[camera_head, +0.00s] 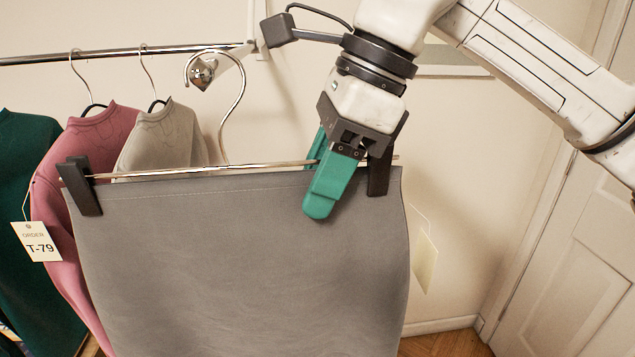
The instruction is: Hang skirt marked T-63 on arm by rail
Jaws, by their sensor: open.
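A grey skirt (240,250) hangs from a clip hanger (200,172) with dark clips at both ends. I cannot tell whether the hook bears on the arm. My gripper (318,180) is open at the right part of the hanger's bar. One teal finger is in front of the skirt's top edge and the other is behind it. A pale tag (425,258) shows at the skirt's right edge, its marking not readable.
A metal rail (120,52) runs along the upper left. A pink garment (52,195) with a tag reading T-79 (38,242), a beige garment (160,135) and a dark green garment (25,180) hang at left. A white door (570,260) is at right.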

